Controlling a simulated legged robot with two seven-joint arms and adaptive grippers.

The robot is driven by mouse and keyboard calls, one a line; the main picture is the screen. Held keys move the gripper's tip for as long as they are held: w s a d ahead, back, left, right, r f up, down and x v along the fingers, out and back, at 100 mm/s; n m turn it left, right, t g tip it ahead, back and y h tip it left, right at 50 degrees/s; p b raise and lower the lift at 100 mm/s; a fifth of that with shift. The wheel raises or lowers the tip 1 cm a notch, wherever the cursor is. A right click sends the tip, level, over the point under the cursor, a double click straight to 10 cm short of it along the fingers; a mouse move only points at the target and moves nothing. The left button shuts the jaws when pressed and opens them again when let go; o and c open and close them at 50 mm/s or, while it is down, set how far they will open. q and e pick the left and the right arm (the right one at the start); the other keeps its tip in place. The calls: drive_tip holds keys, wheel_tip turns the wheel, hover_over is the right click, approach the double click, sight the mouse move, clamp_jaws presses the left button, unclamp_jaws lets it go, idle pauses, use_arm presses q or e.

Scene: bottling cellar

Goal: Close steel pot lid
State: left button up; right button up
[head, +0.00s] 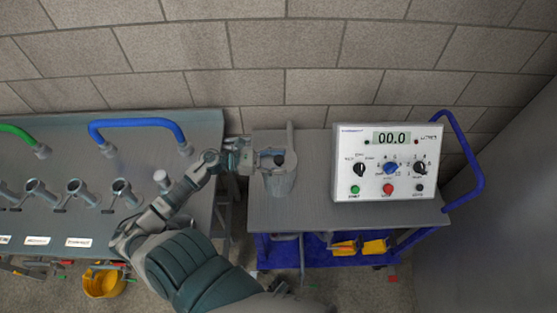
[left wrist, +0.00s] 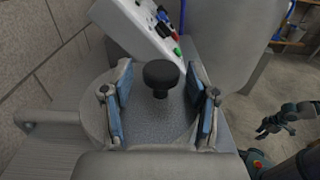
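The steel pot (head: 281,184) stands at the left end of the grey cart top. In the left wrist view its lid (left wrist: 150,118) is a grey disc with a round black knob (left wrist: 160,75). My left gripper (head: 272,160) is at the top of the pot, coming in from the left. In the left wrist view my left gripper (left wrist: 160,103) is open, with one blue-padded finger on each side of the knob and gaps between. The lid's seat on the pot is hidden. My right gripper (left wrist: 276,125) shows small at the right of the left wrist view, its fingers apart.
A white control box (head: 388,162) reading 00.0 stands right of the pot on the cart (head: 310,212). The cart has a blue handle (head: 475,165). A bench (head: 120,165) with a row of taps and a blue hose is at left. A brick wall stands behind.

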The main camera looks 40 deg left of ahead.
use_arm(q)
drive_tip(key=shift+r, duration=0.1)
wheel_tip(320, 180, up, 10)
drive_tip(key=shift+a+f, duration=0.1)
drive_tip(key=shift+f, duration=0.05)
idle(0.7)
